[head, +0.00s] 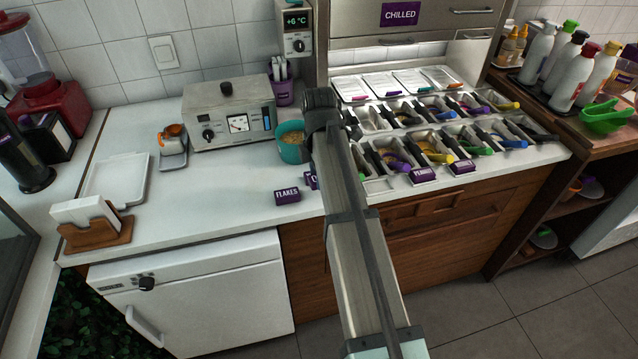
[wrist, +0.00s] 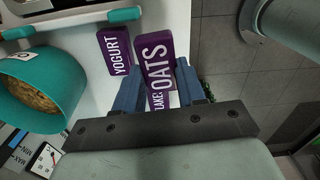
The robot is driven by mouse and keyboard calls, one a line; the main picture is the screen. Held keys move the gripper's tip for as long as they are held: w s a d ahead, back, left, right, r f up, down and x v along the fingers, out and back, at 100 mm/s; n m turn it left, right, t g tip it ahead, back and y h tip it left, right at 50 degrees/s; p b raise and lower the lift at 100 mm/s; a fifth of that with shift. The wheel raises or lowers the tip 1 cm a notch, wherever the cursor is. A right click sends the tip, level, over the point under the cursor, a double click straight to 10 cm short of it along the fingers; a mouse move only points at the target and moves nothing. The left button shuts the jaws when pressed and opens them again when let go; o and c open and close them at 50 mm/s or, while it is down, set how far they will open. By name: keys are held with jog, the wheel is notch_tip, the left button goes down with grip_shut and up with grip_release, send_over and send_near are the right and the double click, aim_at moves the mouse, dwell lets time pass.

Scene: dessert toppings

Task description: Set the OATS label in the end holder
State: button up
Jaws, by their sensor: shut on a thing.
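The purple OATS label (wrist: 153,50) is between the two blue fingers of my gripper (wrist: 158,84) in the wrist view, and my gripper is shut on it. The FLAKES label (wrist: 157,101) lies behind it, partly covered. It shows fully in the head view (head: 288,196) on the white counter. The YOGURT label (wrist: 115,50) lies beside the OATS label. Label holders run along the front of the topping bins, with a PEANUT label (head: 423,174) in one. I cannot make out the end holder clearly.
A teal tub (head: 291,146) of flaky topping stands left of my arm; it also shows in the wrist view (wrist: 36,96). A steel warmer (head: 230,112) stands behind. Several topping bins with coloured-handled scoops fill the right counter.

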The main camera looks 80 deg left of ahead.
notch_tip(320, 180, up, 4)
jog(key=shift+r, duration=0.1)
jog(key=shift+w+r, duration=0.1)
jog(key=shift+r, duration=0.25)
jog(key=shift+w+r, duration=0.2)
jog(key=shift+w, duration=0.15)
jog(key=w+d+f+m, duration=0.1)
jog(key=w+f, duration=0.2)
jog(key=w, duration=1.1)
jog(key=shift+w, duration=0.4)
jog(key=shift+d, duration=0.1)
send_over(375, 188)
jog(key=shift+f, duration=2.3)
jog(key=shift+f, duration=1)
